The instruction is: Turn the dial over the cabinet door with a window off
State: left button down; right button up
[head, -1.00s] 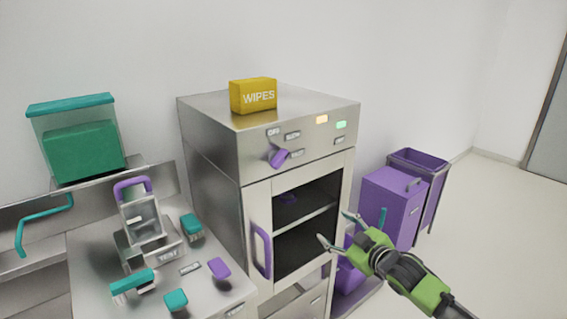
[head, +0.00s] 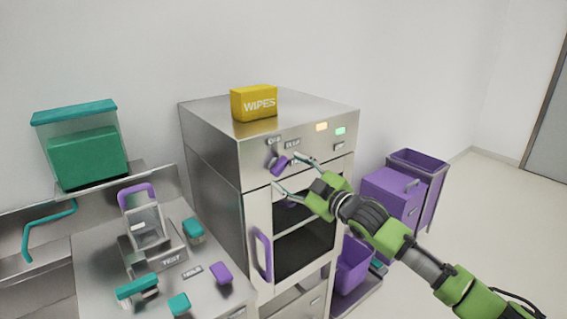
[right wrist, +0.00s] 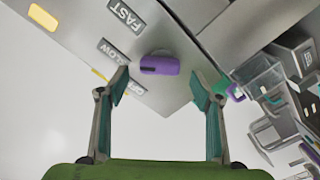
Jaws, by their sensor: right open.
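The purple dial (head: 278,163) sits on the steel front panel above the cabinet door with a window (head: 257,214). In the right wrist view the dial (right wrist: 160,65) has a dark mark at its left end. Labels there read FAST (right wrist: 125,15) and SLOW (right wrist: 122,51); a third is partly hidden by a finger. I cannot tell which label the dial points at. My right gripper (head: 287,171) is open in front of the panel, its fingertips either side of the dial; it also shows in the right wrist view (right wrist: 163,84). I see no contact. My left gripper is not in view.
A yellow wipes box (head: 254,103) stands on top of the cabinet. The door has a purple handle (head: 263,257). Purple bins (head: 391,196) stand on the right. A bench on the left holds a tester and several teal and purple knobs.

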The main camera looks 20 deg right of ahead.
aim_at(281, 169)
jog(key=shift+p+x, duration=0.3)
jog(key=shift+x, duration=1.35)
jog(key=c, duration=1.1)
jog(key=n, duration=0.4)
jog(key=shift+a+n+p, duration=0.1)
jog(key=shift+n+p, duration=0.25)
jog(key=shift+n, duration=0.05)
jog(key=n+p, duration=0.1)
jog(key=n, duration=0.4)
jog(key=shift+s+a+f, duration=0.1)
